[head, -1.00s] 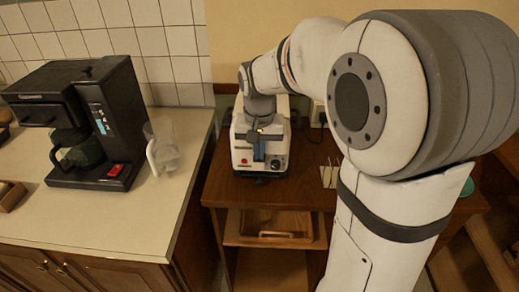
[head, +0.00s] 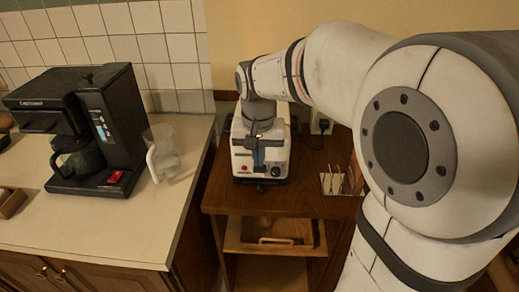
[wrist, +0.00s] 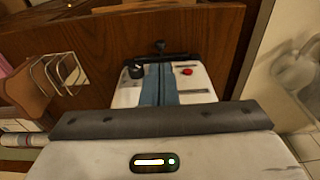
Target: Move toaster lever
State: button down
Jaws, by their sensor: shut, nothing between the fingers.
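The white toaster (head: 280,160) stands on the brown wooden cabinet in the head view, with a red button and a dark round knob on its front. It also shows in the wrist view (wrist: 200,83), from above. A small dark tab (head: 260,188), seemingly the lever, sticks out low at the front middle; in the wrist view it (wrist: 160,47) is just beyond the fingertips. My gripper (head: 259,168) points down over the toaster's front, its blue fingers (wrist: 158,68) pressed together and empty. I cannot tell whether the fingertips touch the tab. My wrist hides much of the toaster's top.
A black coffee maker (head: 115,130) and a clear jug (head: 165,155) stand on the pale counter (head: 110,225) at left. A wire rack (head: 335,181) stands right of the toaster, and a wall socket (head: 320,122) is behind. An open shelf with a wooden tray (head: 285,232) lies below.

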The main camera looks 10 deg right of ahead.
jog(key=r, duration=0.5)
jog(key=shift+s+a+r, duration=0.1)
jog(key=shift+s+r, duration=0.15)
jog(key=shift+r, duration=0.1)
